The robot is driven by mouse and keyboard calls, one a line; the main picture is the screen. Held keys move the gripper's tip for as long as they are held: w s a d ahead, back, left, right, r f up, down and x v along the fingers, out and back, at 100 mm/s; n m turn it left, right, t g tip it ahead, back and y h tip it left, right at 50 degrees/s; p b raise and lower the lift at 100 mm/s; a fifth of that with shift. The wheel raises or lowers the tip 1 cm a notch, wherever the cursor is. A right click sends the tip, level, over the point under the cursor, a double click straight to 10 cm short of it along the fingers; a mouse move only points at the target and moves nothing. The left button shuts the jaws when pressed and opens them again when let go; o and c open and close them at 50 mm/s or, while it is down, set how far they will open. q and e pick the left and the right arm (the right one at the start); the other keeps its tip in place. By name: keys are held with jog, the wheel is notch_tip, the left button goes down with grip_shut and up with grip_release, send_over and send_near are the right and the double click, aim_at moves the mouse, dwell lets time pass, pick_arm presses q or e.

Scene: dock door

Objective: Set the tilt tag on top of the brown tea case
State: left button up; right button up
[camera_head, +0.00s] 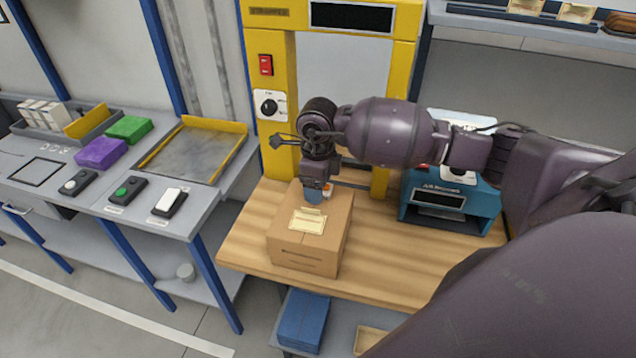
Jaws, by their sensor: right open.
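The brown tea case (302,257) is a cardboard box on the wooden bench, with its top and front faces showing. A cream tag (308,221) with a small raised part lies on top of the case; it looks like the tilt tag. My right gripper (314,198) points down just above the back of the case's top, right behind the tag. It is open. I cannot tell whether its blue fingertips touch the tag or the case. My left gripper is not in view.
The wooden bench (385,262) carries a blue machine (453,203) at right. A yellow frame (405,60) stands behind the case. The grey table at left holds a yellow-edged tray (195,152), a purple block (101,153) and a green block (129,129). Bench space right of the case is clear.

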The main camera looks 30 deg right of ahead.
notch_tip(320, 180, up, 12)
jog(key=b, duration=0.1)
jog(key=shift+b, duration=0.35)
jog(key=shift+r, duration=0.1)
dwell(0.3)
